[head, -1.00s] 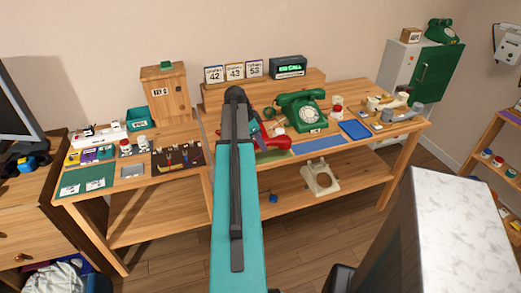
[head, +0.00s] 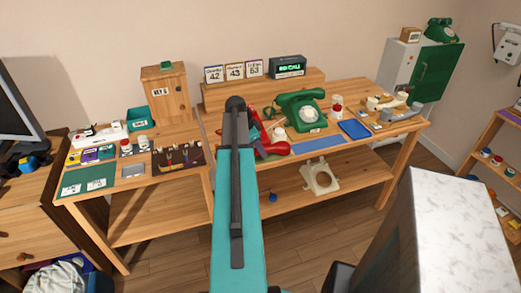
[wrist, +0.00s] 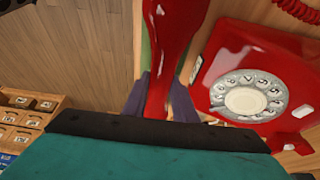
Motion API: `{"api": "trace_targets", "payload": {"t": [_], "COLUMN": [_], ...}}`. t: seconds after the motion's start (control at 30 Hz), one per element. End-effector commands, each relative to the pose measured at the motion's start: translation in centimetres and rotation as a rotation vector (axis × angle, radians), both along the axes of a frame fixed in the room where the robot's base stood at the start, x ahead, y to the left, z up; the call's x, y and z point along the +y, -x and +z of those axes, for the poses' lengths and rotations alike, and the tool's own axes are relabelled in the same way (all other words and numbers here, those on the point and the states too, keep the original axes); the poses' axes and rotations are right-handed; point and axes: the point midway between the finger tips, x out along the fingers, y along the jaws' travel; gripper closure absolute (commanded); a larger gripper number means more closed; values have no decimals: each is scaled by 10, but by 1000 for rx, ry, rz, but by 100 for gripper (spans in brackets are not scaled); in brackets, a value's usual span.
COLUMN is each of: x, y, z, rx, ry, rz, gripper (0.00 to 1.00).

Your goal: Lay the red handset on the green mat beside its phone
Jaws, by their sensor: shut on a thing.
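My gripper (wrist: 162,92) is shut on the red handset (wrist: 172,45), with a finger on each side of it in the wrist view. The red phone (wrist: 225,45) with its white dial is just right of the handset there. Thin strips of the green mat (wrist: 146,55) show beside the handset. In the head view, the red handset (head: 277,148) sticks out right of my arm, near the table's front edge. I cannot tell whether the handset touches the mat.
A green phone (head: 302,112) stands to the right, behind a blue mat (head: 318,142). A blue tray (head: 354,129) and a red-and-white jar (head: 336,106) are near it. A cream phone (head: 320,178) sits on the lower shelf. Small drawers (wrist: 22,122) show at left in the wrist view.

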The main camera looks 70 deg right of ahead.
Motion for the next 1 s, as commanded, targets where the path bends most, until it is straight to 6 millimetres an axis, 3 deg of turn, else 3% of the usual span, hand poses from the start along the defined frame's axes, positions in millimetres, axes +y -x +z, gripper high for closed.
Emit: {"api": "trace_targets", "payload": {"t": [0.07,0.1,0.2,0.7,1.0], "x": [0,0,0,1,7], "y": [0,0,0,-1,-10], "z": [-2,-3,-2,3,28], "rx": [1,0,0,-1,-2], "ry": [1,0,0,1,2], "rz": [0,0,0,0,2], "gripper": [100,74,57,56,56]}}
